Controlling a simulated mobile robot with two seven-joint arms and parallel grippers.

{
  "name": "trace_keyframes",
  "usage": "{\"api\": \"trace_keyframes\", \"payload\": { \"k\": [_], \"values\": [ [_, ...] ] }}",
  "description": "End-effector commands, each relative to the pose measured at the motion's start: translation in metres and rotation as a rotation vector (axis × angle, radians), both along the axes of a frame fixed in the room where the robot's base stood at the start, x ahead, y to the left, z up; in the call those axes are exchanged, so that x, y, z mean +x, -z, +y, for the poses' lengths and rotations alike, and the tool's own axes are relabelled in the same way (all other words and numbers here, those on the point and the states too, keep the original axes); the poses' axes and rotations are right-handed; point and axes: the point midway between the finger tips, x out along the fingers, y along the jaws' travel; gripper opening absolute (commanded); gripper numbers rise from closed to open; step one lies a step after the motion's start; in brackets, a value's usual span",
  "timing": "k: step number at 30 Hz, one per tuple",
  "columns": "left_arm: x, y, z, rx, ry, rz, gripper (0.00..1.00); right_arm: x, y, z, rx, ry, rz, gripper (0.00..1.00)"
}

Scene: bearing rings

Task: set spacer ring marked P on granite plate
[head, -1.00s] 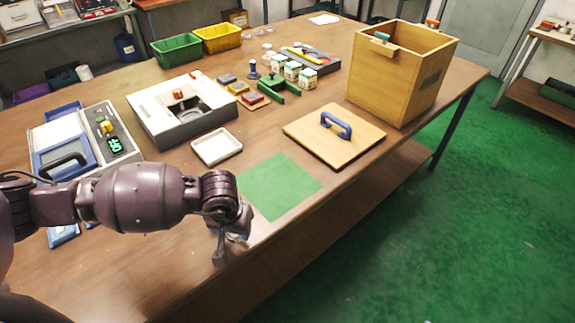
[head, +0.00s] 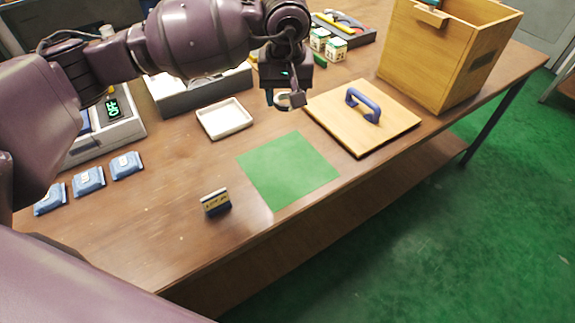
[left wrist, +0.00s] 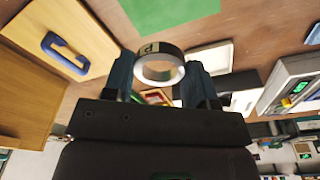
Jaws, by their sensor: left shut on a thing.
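The spacer ring (left wrist: 147,49) is a short metal ring with a dark outer band and a light mark that looks like a P. In the left wrist view it sits between the two fingers of my left gripper (left wrist: 159,79), which is shut on it. In the head view my left gripper (head: 284,98) hangs above the table, between the white tray and the wooden board, and the ring is mostly hidden there. I cannot single out the granite plate for sure; a grey block (head: 208,90) stands partly hidden behind my left arm. My right gripper is not in view.
A green mat (head: 288,170) lies bare near the front edge. Around it are a white tray (head: 224,118), a wooden board (head: 340,130) with a blue handle, a small label stand (head: 215,202) and several blue packets (head: 88,180). A tall wooden box (head: 440,60) stands at the right.

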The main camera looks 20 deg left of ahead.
Motion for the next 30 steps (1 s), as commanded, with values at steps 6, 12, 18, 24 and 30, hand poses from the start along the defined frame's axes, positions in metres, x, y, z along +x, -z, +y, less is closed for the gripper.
{"api": "trace_keyframes", "payload": {
  "k": [6, 12, 18, 24, 30],
  "values": [
    [0.0, 0.038, 0.0, -0.001, -0.002, 0.005, 0.25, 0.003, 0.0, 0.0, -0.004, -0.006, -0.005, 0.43],
    [0.0, 0.082, 0.0, -0.001, -0.002, 0.006, 0.25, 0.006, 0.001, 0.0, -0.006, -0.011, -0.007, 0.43],
    [-0.001, 0.125, 0.0, -0.001, -0.002, 0.005, 0.25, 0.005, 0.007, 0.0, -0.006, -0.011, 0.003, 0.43],
    [0.0, 0.15, 0.0, -0.001, -0.001, 0.002, 0.25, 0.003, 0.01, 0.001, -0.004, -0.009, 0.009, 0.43],
    [0.0, 0.159, 0.0, -0.001, -0.001, 0.001, 0.25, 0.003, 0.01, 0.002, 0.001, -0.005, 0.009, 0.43]
  ]
}}
